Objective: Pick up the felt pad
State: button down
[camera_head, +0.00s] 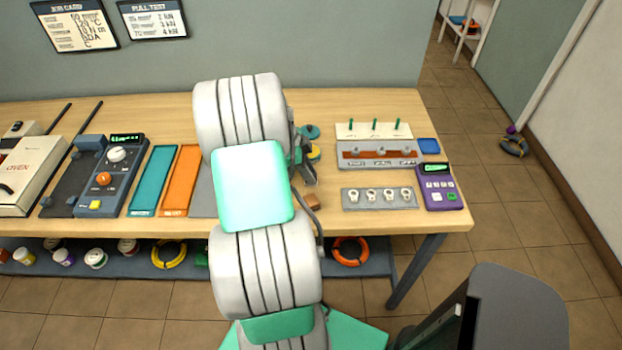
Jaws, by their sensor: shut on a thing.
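My gripper (309,178) is over the middle of the workbench, mostly hidden behind my own arm. Only a grey finger and part of its dark body show at the arm's right side. It is shut on a small brown piece (312,201) at its fingertips, which looks like the felt pad. The piece is partly hidden, and I cannot tell whether it touches the bench top.
The wooden bench (440,206) holds a grey fixture (376,154), a plate with rings (380,198), a purple meter (440,187) and a blue square (428,146) at right. Teal (153,181) and orange (181,180) strips lie left of my arm.

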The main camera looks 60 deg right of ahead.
jog(key=shift+r+b, duration=0.3)
jog(key=shift+r, duration=0.15)
jog(key=s+a+r+b, duration=0.1)
jog(key=s+a+r, duration=0.2)
jog(key=a+r, duration=0.3)
jog(key=s+a+r+b, duration=0.2)
jog(key=s+a+r, duration=0.1)
jog(key=a+r, duration=0.3)
jog(key=shift+s+a, duration=0.2)
jog(key=shift+s, duration=0.1)
jog(key=c, duration=1.7)
grip_release()
grip_shut()
